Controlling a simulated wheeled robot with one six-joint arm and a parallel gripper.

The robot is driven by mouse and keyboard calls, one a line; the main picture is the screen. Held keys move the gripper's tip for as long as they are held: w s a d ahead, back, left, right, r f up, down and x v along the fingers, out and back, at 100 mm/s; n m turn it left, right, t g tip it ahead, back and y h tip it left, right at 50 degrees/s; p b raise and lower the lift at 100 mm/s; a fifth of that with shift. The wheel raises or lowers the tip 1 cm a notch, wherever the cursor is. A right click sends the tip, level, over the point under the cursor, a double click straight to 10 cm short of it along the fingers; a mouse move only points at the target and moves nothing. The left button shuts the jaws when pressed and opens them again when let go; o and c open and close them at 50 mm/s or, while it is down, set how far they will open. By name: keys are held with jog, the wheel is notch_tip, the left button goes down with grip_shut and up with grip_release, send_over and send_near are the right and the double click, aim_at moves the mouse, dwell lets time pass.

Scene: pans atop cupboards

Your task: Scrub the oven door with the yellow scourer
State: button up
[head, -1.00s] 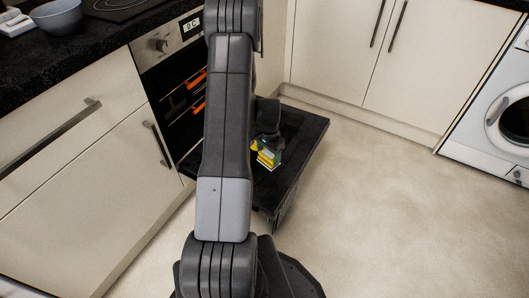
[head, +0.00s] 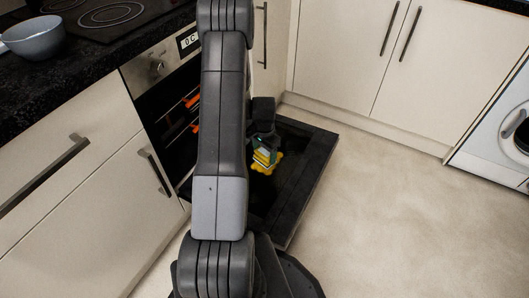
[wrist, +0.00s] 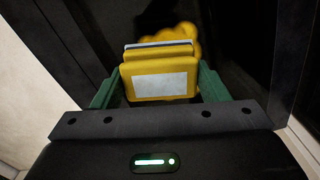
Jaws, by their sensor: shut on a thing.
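The oven door (head: 318,160) is folded down flat in front of the oven, its dark inner face up. My gripper (head: 265,148) is over the door and shut on the yellow scourer (head: 264,160). In the wrist view my gripper's green fingers (wrist: 157,88) stand on both sides of the scourer's yellow block (wrist: 160,82), which has a pale patch and a grey layer. A yellow scalloped part (wrist: 182,38) shows beyond it, close to the dark door glass (wrist: 235,45). I cannot tell whether it touches the glass. My arm hides part of the door.
The oven cavity has orange-tipped racks (head: 193,103). Cream cupboards (head: 340,50) stand behind the door and more (head: 110,200) at the left. A washing machine (head: 495,135) is at the right. The floor (head: 400,230) right of the door is clear.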

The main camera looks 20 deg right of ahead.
jog(key=shift+f+b, duration=1.85)
jog(key=shift+f, duration=0.55)
jog(key=shift+f+b, duration=0.4)
jog(key=shift+f, duration=0.15)
jog(key=o, duration=0.7)
jog(key=shift+r, duration=0.4)
jog(key=shift+c, duration=0.5)
jog(key=c, duration=0.7)
